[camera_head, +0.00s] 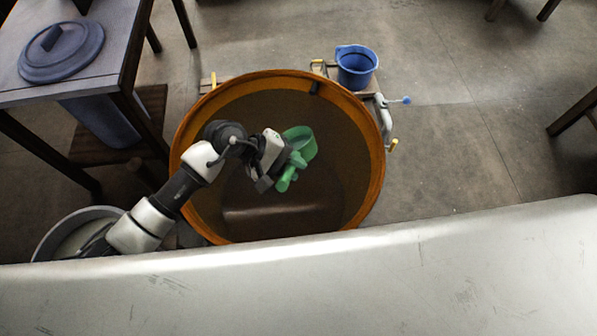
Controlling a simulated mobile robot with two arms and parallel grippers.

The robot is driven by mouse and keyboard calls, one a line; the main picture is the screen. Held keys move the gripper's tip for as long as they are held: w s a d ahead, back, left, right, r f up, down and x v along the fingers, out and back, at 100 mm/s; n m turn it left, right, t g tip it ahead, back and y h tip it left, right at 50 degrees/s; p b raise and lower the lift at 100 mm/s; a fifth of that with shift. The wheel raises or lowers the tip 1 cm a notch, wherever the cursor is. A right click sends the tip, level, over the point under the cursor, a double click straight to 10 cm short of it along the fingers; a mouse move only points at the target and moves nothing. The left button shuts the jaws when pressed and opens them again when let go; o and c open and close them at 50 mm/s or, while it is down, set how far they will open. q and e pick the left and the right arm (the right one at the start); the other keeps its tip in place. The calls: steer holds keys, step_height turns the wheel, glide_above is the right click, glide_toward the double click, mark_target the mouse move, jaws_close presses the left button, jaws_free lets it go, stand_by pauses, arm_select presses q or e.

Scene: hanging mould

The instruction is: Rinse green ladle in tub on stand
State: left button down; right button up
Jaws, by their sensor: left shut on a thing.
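The green ladle (301,143) is in my left gripper (277,165), with its cup at the upper right and a handle part pointing down. The gripper is shut on it. Both are over the inside of the round orange tub (376,137), which has a brown interior. I cannot tell whether the ladle touches any liquid in the tub. The stand shows only in part around the tub's rim. My right gripper is not in view.
A table (110,70) with a blue lid (62,50) is at upper left. A grey basin (60,232) is at lower left.

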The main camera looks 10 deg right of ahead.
arm_select(q)
steer(key=shift+w+a+r+g+h, duration=0.4)
steer(key=shift+w+r+h, duration=0.15)
steer(key=shift+r+h, duration=0.15)
arm_select(e)
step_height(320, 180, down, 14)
steer(key=b, duration=1.4)
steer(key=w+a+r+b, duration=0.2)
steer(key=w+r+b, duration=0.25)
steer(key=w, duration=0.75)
arm_select(q)
steer(key=w+a+n+g+h+b, duration=0.3)
steer(key=w+a+n+g+h, duration=0.1)
steer(key=w+a+h, duration=0.4)
steer(key=shift+w+a+f+n+h, duration=0.15)
steer(key=shift+w+a+n+h, duration=0.25)
steer(key=shift+w, duration=0.45)
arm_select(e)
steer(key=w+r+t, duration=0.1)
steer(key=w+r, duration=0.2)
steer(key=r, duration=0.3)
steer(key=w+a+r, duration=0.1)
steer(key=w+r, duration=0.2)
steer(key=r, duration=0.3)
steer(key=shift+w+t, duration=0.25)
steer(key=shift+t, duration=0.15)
